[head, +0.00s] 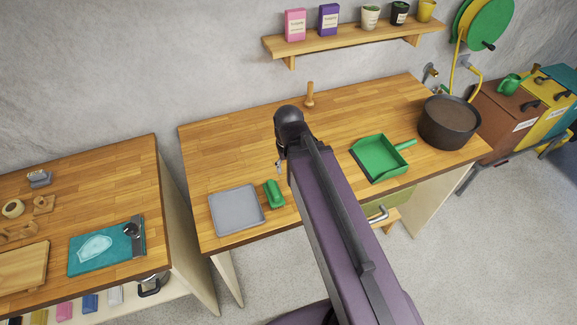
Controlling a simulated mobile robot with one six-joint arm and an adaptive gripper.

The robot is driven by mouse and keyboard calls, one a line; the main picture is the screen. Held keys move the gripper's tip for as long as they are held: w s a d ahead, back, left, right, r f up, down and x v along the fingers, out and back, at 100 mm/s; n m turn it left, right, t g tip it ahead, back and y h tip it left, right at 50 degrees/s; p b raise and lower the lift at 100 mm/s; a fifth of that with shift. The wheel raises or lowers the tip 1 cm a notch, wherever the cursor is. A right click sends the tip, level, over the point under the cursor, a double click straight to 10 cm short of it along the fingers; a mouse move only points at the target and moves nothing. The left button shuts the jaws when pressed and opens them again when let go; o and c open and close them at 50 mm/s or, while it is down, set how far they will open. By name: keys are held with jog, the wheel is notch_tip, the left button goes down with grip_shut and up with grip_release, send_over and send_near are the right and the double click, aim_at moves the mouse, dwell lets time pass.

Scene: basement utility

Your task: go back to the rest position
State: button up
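My purple and black arm reaches up from the bottom of the head view over the middle worktable (220,150). Its black end joint is above the table's back half. My gripper (280,166) is almost wholly hidden behind the arm. Only a small grey part shows at the arm's left edge, so I cannot see its fingers or whether it holds anything. Below it on the table lie a small green object (274,194) and a flat grey tray (237,210), left of the arm.
A green dustpan (380,158) and a dark pot of soil (448,125) stand right of the arm. A wooden peg (310,97) stands behind it. A shelf (350,38) with pots and boxes hangs above. An open drawer (385,212) juts from the table front. The left table (100,190) holds several items.

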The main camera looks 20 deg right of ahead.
dwell(0.3)
jog(key=shift+f+b, duration=1.4)
dwell(0.3)
